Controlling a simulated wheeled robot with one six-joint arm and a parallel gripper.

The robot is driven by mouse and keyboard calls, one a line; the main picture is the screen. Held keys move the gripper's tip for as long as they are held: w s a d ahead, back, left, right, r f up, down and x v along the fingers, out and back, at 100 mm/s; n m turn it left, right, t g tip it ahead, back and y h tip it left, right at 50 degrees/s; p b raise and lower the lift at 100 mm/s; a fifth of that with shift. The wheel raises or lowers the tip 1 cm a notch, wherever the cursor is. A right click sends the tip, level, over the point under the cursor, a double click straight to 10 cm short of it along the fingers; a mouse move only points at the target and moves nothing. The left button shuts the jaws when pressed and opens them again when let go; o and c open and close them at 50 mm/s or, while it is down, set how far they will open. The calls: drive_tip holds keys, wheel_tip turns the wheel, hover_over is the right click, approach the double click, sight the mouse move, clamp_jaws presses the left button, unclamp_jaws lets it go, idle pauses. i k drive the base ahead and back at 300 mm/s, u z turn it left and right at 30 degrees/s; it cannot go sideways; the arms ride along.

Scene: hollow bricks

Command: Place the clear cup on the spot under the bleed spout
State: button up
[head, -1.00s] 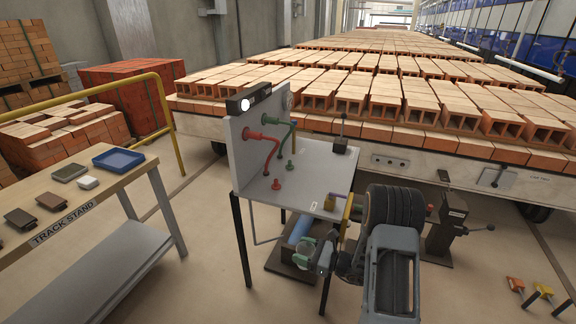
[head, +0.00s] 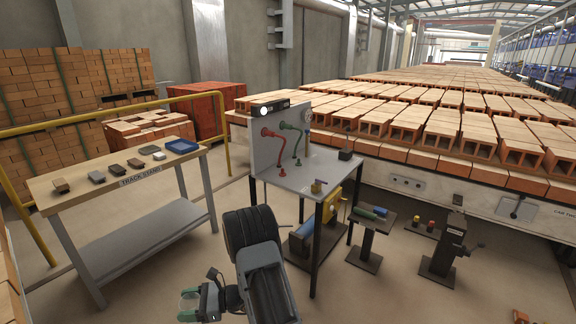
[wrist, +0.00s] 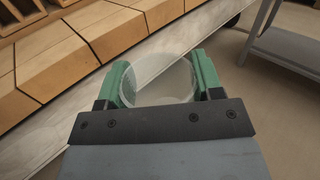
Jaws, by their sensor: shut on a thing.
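My gripper (head: 190,304) has green fingertips and is low at the bottom left of the head view, away from the bench. In the wrist view my gripper (wrist: 160,85) is shut on the clear cup (wrist: 163,82), a see-through round vessel between the two green fingers. The cup is hard to make out in the head view. The grey bench (head: 293,183) has an upright panel with a curved red pipe (head: 279,151) and a curved green pipe (head: 299,140). I cannot tell which is the bleed spout, and no marked spot is clear.
A small pedestal (head: 370,233) and a lever post (head: 447,245) stand to the right. A brick-laden car (head: 470,189) is behind. Open floor lies in front.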

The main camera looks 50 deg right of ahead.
sight(319, 160)
drive_tip(key=u, duration=0.05)
drive_tip(key=i, duration=0.8)
drive_tip(key=z, duration=0.7)
drive_tip(key=i, duration=1.15)
drive_tip(key=z, duration=0.95)
